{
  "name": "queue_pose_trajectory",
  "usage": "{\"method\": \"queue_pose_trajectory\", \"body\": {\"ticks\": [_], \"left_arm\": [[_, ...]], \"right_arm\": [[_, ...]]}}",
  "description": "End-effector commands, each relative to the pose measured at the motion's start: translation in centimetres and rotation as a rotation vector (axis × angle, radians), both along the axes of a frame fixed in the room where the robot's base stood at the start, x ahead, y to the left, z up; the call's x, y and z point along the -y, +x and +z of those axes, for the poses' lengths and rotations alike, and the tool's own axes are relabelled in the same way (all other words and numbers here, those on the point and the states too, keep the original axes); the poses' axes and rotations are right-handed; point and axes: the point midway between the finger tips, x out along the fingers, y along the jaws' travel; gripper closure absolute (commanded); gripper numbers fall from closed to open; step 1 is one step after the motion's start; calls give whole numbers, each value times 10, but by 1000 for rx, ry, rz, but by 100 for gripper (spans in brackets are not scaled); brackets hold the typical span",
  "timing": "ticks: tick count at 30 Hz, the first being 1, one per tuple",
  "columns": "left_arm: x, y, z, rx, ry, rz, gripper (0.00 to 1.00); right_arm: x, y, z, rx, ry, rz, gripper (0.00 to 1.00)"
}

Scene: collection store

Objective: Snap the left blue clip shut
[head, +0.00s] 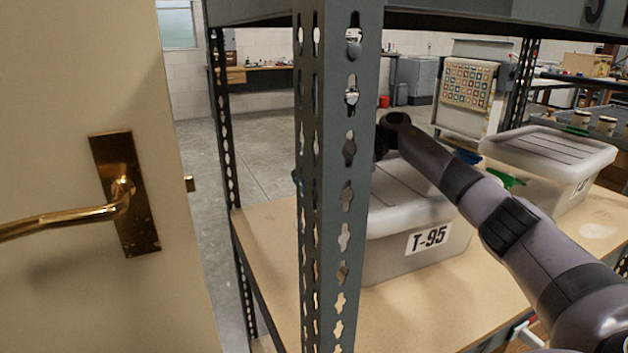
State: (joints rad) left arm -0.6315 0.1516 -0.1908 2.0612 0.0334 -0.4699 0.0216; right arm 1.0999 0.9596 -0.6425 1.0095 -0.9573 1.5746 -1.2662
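A grey bin labelled T-95 (415,250) with a pale lid (405,205) stands on the shelf, partly behind the steel post. A small piece of blue (296,179) shows at the post's left edge, at the bin's left side; the post hides most of it, so I cannot tell whether this clip is open or shut. Another blue clip (466,156) sticks outward at the bin's right side. My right arm reaches in from the right over the lid. Its dark end (384,140) is beside the post, above the lid; its fingertips are hidden. My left gripper is out of view.
The perforated steel post (338,180) stands close in front of the bin. A cream door (80,280) with a brass handle (122,192) fills the left. A second pale bin (549,150) with green clips stands to the right. Bare shelf board (420,310) lies in front.

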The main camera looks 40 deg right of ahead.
Motion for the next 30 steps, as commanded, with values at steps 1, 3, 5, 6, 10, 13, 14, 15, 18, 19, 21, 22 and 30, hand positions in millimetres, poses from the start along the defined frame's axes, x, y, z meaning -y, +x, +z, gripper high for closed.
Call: {"method": "queue_pose_trajectory", "body": {"ticks": [1, 3, 5, 6, 10, 13, 14, 15, 18, 19, 21, 22, 30], "left_arm": [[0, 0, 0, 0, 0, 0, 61], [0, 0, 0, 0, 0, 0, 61], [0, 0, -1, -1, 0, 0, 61], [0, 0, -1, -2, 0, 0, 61], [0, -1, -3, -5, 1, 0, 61], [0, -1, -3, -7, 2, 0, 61], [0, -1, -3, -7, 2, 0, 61], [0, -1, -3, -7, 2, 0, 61], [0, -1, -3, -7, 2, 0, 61], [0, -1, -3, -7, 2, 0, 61], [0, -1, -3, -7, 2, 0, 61], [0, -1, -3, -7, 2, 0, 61], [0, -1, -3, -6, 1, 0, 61]], "right_arm": [[2, 0, 1, 0, -1, -4, 68], [2, 0, 1, -1, -1, -5, 68], [2, 0, 1, -1, -1, -5, 68], [2, 0, 0, -1, -1, -5, 68], [2, 0, 0, -1, -1, -5, 68], [2, 0, 0, -2, 0, -5, 68], [2, 0, 0, -2, 0, -5, 68], [2, 0, 0, -2, 0, -5, 68], [2, 0, 0, -2, 0, -5, 68], [2, 0, 0, -2, 0, -5, 68], [2, 0, 0, -2, 0, -5, 68], [2, 0, 0, -2, 0, -5, 68], [1, 0, 0, -2, -1, -4, 0]]}}
